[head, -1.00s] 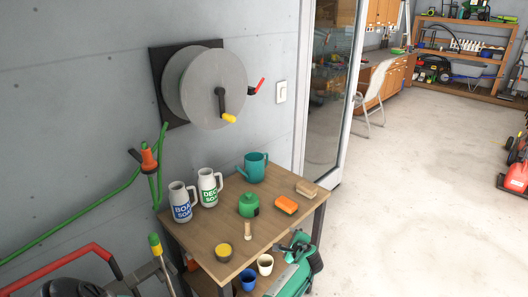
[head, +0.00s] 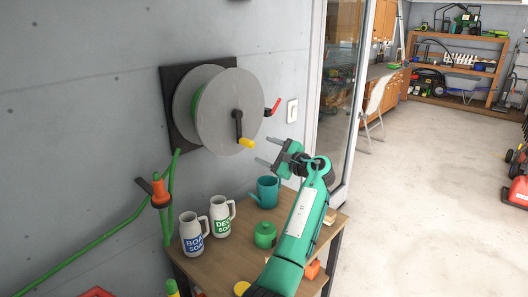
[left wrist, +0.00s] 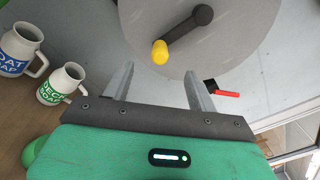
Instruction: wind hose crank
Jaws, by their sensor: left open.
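The hose reel (head: 205,120) is a grey disc on a dark wall plate, with green hose wound behind the disc. Its black crank arm (head: 238,124) hangs down from the hub to a yellow knob (head: 247,143). In the left wrist view the yellow knob (left wrist: 160,51) is above and between the finger tips, apart from them. My left gripper (head: 266,151) is open and empty, just right of and below the knob, its fingers pointing toward the reel. A red lever (head: 272,107) sticks out at the reel's right side. My right gripper is not in view.
A wooden table (head: 215,267) below the reel bears two white soap jugs (head: 192,235), a teal watering can (head: 266,192) and a green pot (head: 264,235). An orange nozzle (head: 160,191) hangs on green hose at left. The floor at right is largely clear.

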